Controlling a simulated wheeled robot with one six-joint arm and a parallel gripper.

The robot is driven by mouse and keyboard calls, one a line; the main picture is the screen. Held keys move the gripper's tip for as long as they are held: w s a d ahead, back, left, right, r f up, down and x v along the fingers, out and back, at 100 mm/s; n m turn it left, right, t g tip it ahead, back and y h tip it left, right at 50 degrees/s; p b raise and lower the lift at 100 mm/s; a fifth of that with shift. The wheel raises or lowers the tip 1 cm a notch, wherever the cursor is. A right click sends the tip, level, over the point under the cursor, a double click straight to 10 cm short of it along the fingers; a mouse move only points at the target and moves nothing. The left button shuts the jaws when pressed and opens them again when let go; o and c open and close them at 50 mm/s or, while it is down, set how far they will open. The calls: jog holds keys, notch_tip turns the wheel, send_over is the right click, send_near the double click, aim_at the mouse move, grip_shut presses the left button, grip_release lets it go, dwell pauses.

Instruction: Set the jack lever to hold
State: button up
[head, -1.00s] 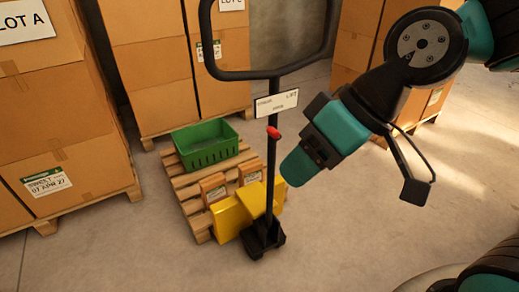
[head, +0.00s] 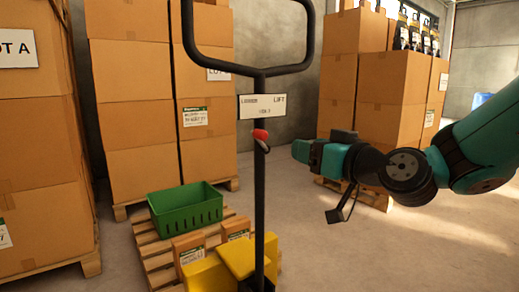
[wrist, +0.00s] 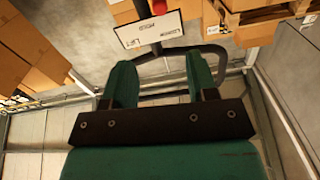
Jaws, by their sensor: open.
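The pallet jack's black handle (head: 260,200) stands upright in the head view, with a loop grip at its top. A white sign (head: 262,106) on it reads LOWER at left and LIFT at right, with a small word below. The red-tipped jack lever (head: 261,135) sits just under the sign. In the wrist view the red tip (wrist: 159,7) shows at the top edge, beside the sign (wrist: 148,29), beyond the fingers. My gripper (head: 297,150) is to the right of the lever, apart from it. Its two teal fingers (wrist: 159,84) are spread with nothing between them.
The yellow jack body (head: 236,262) sits by a wooden pallet (head: 152,250) holding a green crate (head: 186,209) and small boxes (head: 188,247). Stacked cartons (head: 128,100) stand behind and at left. Floor at the right front is clear.

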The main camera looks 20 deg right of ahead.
aim_at(265, 135)
jog(key=p+x, duration=1.6)
jog(key=p, duration=0.1)
jog(key=shift+w+r, duration=0.2)
jog(key=shift+w, duration=0.1)
jog(key=shift+w+a+f, duration=0.1)
jog(key=shift+w+a, duration=0.05)
jog(key=shift+w, duration=0.2)
jog(key=shift+c, duration=0.5)
grip_shut()
